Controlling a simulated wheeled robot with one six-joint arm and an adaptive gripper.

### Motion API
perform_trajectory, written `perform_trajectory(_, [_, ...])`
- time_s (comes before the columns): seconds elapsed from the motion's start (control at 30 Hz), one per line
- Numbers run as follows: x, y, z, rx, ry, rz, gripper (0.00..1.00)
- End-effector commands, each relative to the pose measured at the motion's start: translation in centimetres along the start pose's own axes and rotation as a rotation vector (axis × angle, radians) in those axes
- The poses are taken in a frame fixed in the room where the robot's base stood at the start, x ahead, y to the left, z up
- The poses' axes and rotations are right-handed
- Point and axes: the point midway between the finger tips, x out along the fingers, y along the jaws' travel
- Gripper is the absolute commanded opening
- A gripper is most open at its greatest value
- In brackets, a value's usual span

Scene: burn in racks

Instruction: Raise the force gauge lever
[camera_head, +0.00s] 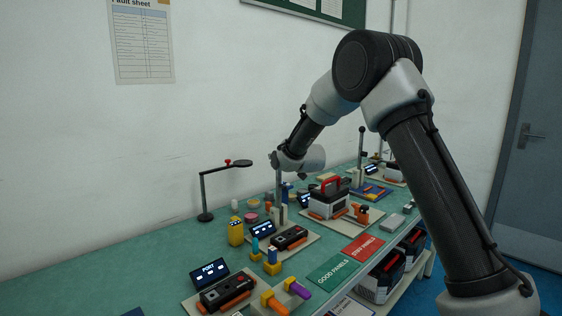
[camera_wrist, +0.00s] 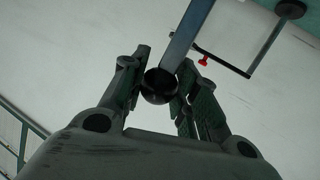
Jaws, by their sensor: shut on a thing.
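The force gauge lever is a grey bar (camera_head: 280,188) standing upright in the head view. The wrist view shows the lever's blue-grey bar (camera_wrist: 188,35) and its round black knob (camera_wrist: 160,88). My gripper (camera_wrist: 164,72) is shut on the knob, with one finger on each side of it. In the head view my gripper (camera_head: 279,162) is at the top of the bar, hiding the knob. The foot of the lever is partly hidden by objects on the bench.
Panel fixtures with displays, such as one reading PORT (camera_head: 209,272), line the green bench. A case with a red handle (camera_head: 328,200) stands right of the lever. Another post with a black knob (camera_head: 361,145) is farther back.

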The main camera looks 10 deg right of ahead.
Motion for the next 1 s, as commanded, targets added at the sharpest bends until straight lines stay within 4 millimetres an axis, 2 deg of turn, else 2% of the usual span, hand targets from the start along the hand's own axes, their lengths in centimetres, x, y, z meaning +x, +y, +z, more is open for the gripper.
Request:
perform_trajectory(0.03, [0.1,0.5,-0.3,0.001,0.007,0.007,0.00])
perform_trajectory(0.37, [0.2,0.3,-0.3,-0.001,0.007,0.005,0.00])
perform_trajectory(0.4, [0.2,0.3,-0.3,-0.001,0.007,0.005,0.35])
perform_trajectory(0.5, [0.1,0.2,-0.2,-0.001,0.006,0.004,0.52])
perform_trajectory(0.83, [-0.1,0.0,-0.2,-0.002,0.003,0.000,0.52])
perform_trajectory(1.0, [-2.1,0.0,-0.2,-0.002,0.003,0.000,0.52])
